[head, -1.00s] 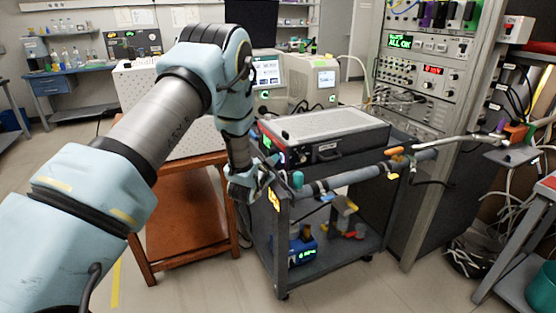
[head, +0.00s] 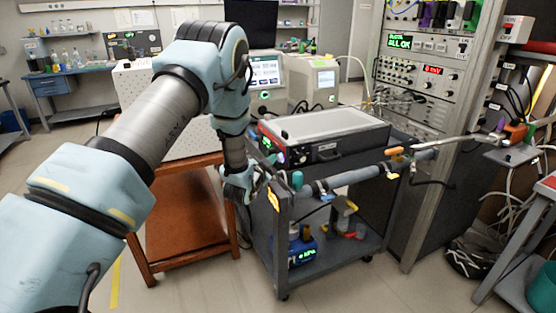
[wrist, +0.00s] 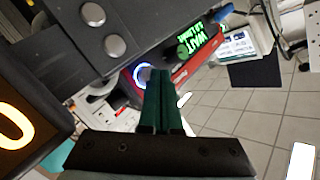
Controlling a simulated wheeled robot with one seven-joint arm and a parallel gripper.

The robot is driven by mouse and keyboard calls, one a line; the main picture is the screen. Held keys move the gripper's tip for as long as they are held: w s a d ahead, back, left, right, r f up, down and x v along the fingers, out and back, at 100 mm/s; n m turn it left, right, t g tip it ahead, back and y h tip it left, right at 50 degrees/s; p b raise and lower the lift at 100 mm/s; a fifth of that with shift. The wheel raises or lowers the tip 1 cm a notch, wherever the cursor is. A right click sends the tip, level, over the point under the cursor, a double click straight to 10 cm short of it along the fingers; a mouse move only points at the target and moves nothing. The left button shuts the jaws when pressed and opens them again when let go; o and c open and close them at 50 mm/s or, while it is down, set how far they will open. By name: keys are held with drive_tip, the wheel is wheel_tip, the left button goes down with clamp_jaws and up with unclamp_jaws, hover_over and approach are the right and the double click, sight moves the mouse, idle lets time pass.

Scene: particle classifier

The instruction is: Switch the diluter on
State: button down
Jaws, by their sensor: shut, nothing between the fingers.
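A low grey-topped instrument box (head: 325,124) with a black and red front lies on the cart's upper shelf. I cannot read a name on it to tell whether it is the diluter.
The cart's tube-like handle (head: 340,180) runs along its near side. A small blue device (head: 302,250) with a green display stands on the lower shelf. A brown table (head: 185,215) is to the left, an instrument rack (head: 425,75) to the right. The floor in front is clear.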

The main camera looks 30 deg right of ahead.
drive_tip(key=shift+w+a+f, duration=0.1)
drive_tip(key=shift+a+f, duration=0.3)
drive_tip(key=shift+a, duration=0.25)
drive_tip(key=shift+r, duration=0.1)
drive_tip(key=shift+w+a+b, duration=0.2)
drive_tip(key=shift+a, duration=1.05)
drive_tip(key=shift+w+a+b, duration=0.15)
drive_tip(key=shift+a, duration=1.05)
